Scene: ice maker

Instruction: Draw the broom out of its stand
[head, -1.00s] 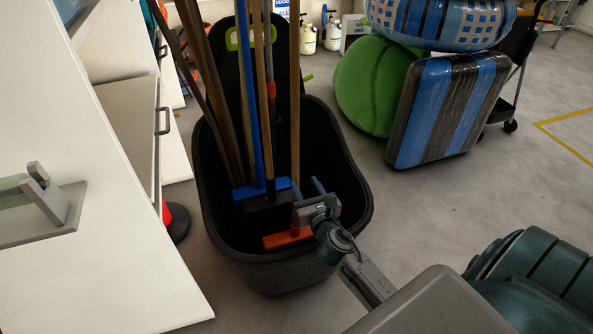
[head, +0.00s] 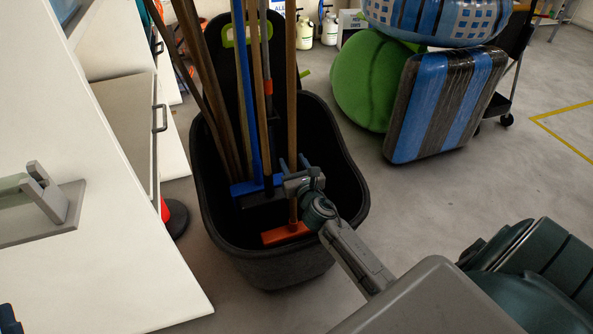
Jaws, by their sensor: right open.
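A black bin-like stand (head: 270,265) holds several long-handled tools upright. One has a wooden handle (head: 291,90) and an orange head (head: 286,234) low in the stand. Another has a blue handle (head: 252,110) and a blue head (head: 243,187). Which one is the broom I cannot tell for certain. My right gripper (head: 292,163) is open, inside the stand's outline, with its fingers at the orange-headed tool's handle. Whether they touch it is unclear. My left gripper cannot be made out.
A white cabinet (head: 110,250) with a drawer handle stands close on the left. A red cone (head: 173,215) is beside it. A green cushion (head: 365,80) and a striped blue-grey case (head: 440,105) stand at the back right.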

